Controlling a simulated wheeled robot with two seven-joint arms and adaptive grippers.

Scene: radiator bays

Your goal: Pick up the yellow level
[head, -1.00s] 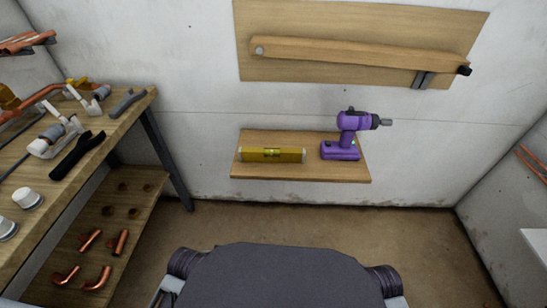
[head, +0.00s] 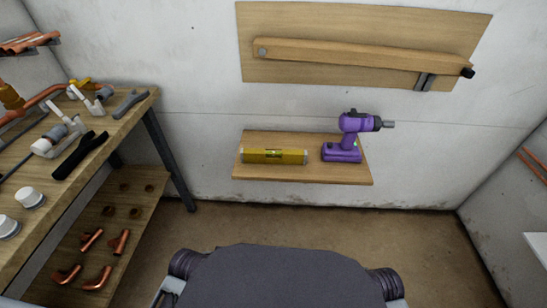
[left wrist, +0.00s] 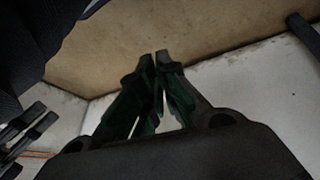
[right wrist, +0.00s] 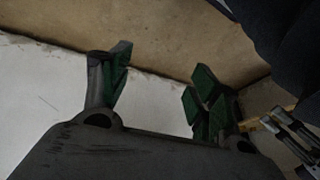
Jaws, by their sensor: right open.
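The yellow level (head: 273,157) lies flat on the left part of a small wooden wall shelf (head: 300,177). Neither gripper shows in the head view, and the level shows in neither wrist view. In the left wrist view my left gripper (left wrist: 155,57) has its fingertips almost together, with nothing seen between them. In the right wrist view my right gripper (right wrist: 160,65) has its fingers wide apart and empty, over bare wall and floor.
A purple drill (head: 345,138) stands on the same shelf, right of the level. A board with a wooden bar (head: 365,56) hangs above. A workbench (head: 110,130) with tools and pipe fittings stands at the left. The floor (head: 320,222) below the shelf is clear.

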